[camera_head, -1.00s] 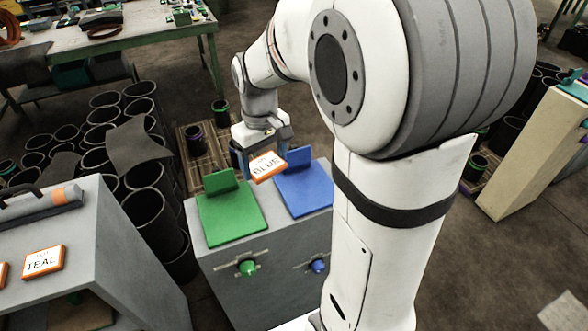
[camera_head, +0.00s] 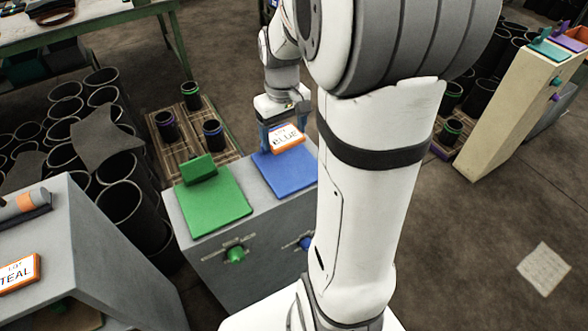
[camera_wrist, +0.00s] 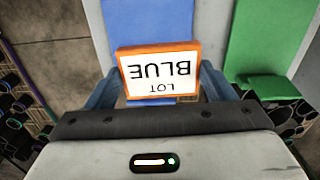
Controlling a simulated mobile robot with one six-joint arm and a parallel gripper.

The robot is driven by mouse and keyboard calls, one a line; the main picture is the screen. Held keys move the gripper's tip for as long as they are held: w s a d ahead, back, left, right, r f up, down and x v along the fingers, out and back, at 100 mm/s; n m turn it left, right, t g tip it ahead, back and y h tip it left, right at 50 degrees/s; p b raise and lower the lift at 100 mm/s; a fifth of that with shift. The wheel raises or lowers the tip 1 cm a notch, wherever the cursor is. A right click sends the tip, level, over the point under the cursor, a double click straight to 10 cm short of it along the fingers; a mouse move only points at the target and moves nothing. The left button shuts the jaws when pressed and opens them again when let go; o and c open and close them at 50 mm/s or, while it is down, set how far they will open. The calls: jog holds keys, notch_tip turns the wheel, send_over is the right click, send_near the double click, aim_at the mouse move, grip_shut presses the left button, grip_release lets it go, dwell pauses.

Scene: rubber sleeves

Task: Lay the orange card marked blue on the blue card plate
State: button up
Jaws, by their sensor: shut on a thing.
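The blue card plate (camera_head: 285,173) lies on top of a grey stand. The card is over the back part of this plate in the head view; I cannot tell whether it touches. The plate's back is hidden by card and gripper. The plate also shows in the wrist view (camera_wrist: 168,22).
A green plate (camera_head: 213,206) with a raised back lies left of the blue one on the grey stand (camera_head: 250,268). An orange card marked teal (camera_head: 18,273) lies on another grey stand at left. Black sleeves stand behind. A pale stand (camera_head: 510,110) is at right.

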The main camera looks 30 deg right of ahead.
jog(key=shift+s+d+f, duration=0.2)
jog(key=shift+d+f, duration=0.25)
jog(key=shift+d, duration=0.05)
jog(key=shift+s+d+f, duration=0.15)
jog(key=shift+d+f, duration=0.3)
send_over(292, 169)
notch_tip(292, 169, down, 4)
jog(key=shift+s+f, duration=0.1)
jog(key=shift+f, duration=2.35)
jog(key=shift+f, duration=0.15)
jog(key=o, duration=1)
